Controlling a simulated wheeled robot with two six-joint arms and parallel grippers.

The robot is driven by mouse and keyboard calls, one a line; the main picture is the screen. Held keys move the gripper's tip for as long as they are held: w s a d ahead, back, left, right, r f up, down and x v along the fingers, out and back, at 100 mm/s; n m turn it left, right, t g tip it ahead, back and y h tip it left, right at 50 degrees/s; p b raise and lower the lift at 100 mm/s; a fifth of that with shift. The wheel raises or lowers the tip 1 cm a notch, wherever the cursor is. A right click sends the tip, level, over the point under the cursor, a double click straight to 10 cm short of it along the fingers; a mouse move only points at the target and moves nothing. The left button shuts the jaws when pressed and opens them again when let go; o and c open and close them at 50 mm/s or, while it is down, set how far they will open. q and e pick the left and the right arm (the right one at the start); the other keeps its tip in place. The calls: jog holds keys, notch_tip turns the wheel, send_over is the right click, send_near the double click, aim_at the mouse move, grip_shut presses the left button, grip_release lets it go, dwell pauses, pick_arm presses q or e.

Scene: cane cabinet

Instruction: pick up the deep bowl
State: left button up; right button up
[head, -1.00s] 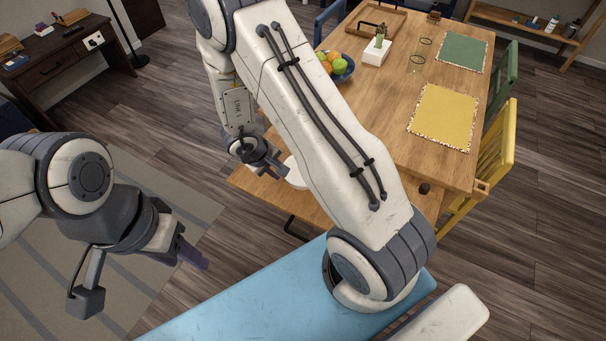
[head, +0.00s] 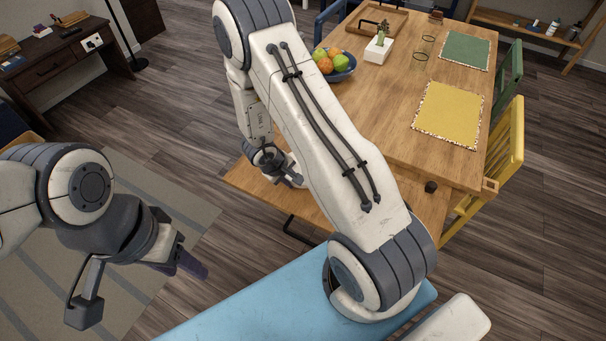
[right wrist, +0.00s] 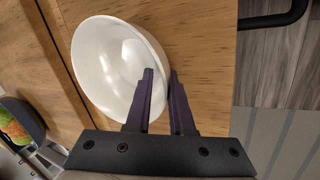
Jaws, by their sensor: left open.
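The deep bowl (right wrist: 105,60) is white and stands upright on the wooden bench in the right wrist view. In the head view only a small white part of the bowl (head: 296,181) shows beside my right arm. My right gripper (right wrist: 162,73) is at the bowl's near rim, one finger over the inside and the other outside. A gap shows between the fingers; contact with the rim is unclear. The right gripper also shows in the head view (head: 280,168), partly hidden. My left gripper (head: 192,266) is open and empty above the rug, far from the bowl.
The bench (head: 245,182) adjoins the wooden table (head: 395,125). A yellow chair (head: 508,145) stands at right.

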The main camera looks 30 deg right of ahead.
grip_shut()
dwell(1.4)
